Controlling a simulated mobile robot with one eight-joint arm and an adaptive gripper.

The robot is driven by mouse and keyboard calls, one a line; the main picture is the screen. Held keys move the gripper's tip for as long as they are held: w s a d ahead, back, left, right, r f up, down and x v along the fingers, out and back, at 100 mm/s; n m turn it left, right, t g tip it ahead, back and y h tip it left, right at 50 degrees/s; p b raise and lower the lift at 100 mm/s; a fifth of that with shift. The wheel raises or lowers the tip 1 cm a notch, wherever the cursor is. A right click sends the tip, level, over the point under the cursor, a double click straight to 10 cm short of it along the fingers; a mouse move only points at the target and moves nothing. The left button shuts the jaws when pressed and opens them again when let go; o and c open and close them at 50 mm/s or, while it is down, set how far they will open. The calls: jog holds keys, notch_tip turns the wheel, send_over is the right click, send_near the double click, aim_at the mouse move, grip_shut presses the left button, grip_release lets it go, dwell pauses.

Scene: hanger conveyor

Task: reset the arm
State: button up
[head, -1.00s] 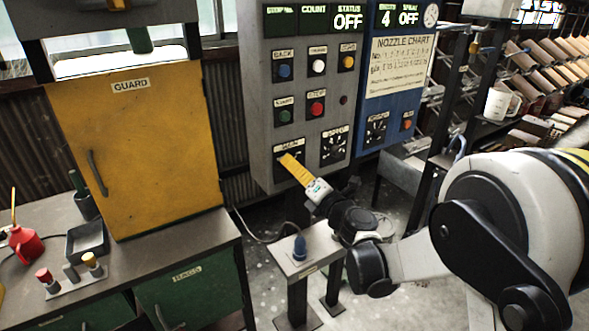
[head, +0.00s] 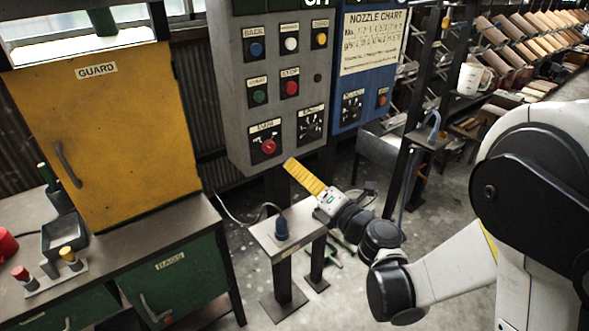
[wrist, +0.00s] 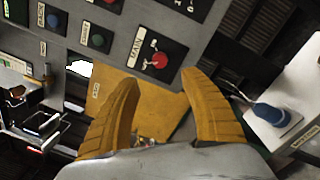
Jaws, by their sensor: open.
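My gripper (head: 290,163) has yellow fingers and sits just below and in front of the grey control panel (head: 232,100), apart from it. In the wrist view its two ribbed fingers (wrist: 165,100) stand wide apart with nothing between them. A red rotary knob labelled MAIN (head: 268,146) is on the panel's lower left, a little above and left of the fingertips. The knob also shows beyond the fingers in the wrist view (wrist: 160,61). My arm reaches in from the right.
A small stand with a blue plug-like piece (head: 281,229) is below my gripper. A yellow guard door (head: 115,140) stands left above a bench with green drawers (head: 175,280). A blue panel (head: 362,60) and a shelf with a white mug (head: 470,79) are right.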

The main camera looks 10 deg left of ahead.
jog(key=w+d+r+m+t+h, duration=0.1)
jog(key=d+r+m+t+h, duration=0.2)
jog(key=d+m, duration=0.4)
jog(key=d+r+m+t+h, duration=0.1)
jog(key=d+r+m+h, duration=0.4)
jog(key=d, duration=0.3)
jog(key=w+d+r+m+t+h, duration=0.1)
jog(key=d+r+m+h, duration=0.1)
jog(key=d+m+h, duration=0.45)
jog(key=s+d+f+m+g+h, duration=0.2)
jog(key=s+d+f+m+g, duration=0.3)
jog(key=s+d+m, duration=0.55)
jog(key=s+f+m+g+y, duration=0.2)
jog(key=s+f+m+g, duration=0.2)
jog(key=s, duration=1)
notch_tip(320, 180, down, 3)
jog(key=shift+a+f+m+g, duration=0.2)
jog(key=shift+m+g, duration=0.2)
jog(key=shift+m, duration=0.5)
